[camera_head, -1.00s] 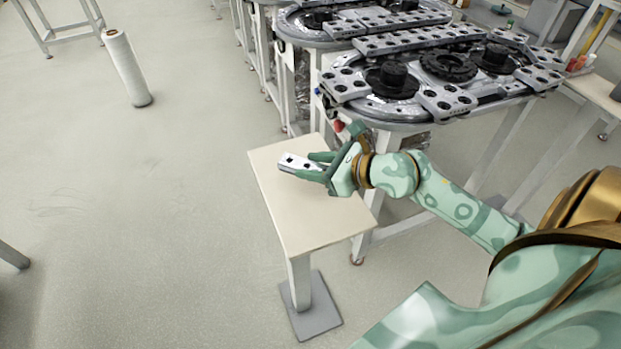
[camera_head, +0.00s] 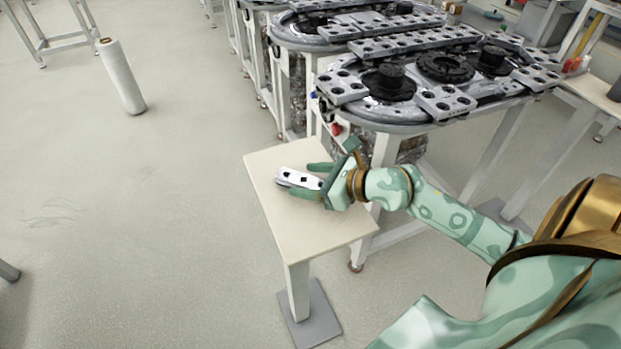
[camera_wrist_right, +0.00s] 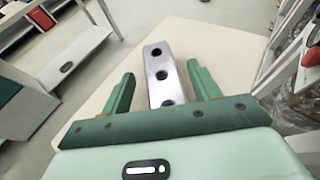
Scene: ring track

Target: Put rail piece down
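The rail piece (camera_head: 297,178) is a silver-grey metal bar with dark holes. It appears to lie flat on the small pale table (camera_head: 330,229). In the right wrist view the rail piece (camera_wrist_right: 161,72) lies between the two green fingers, with a visible gap on each side. My right gripper (camera_head: 300,180) is open around it, low over the tabletop. The same gripper (camera_wrist_right: 160,70) shows in the wrist view. The near end of the bar is hidden behind the gripper body. My left gripper is not in view.
A ring track (camera_head: 435,104) with grey rail segments and black hubs stands behind the small table, on a white frame. A white roll (camera_head: 122,78) stands on the floor at the upper left. The floor left of the table is clear.

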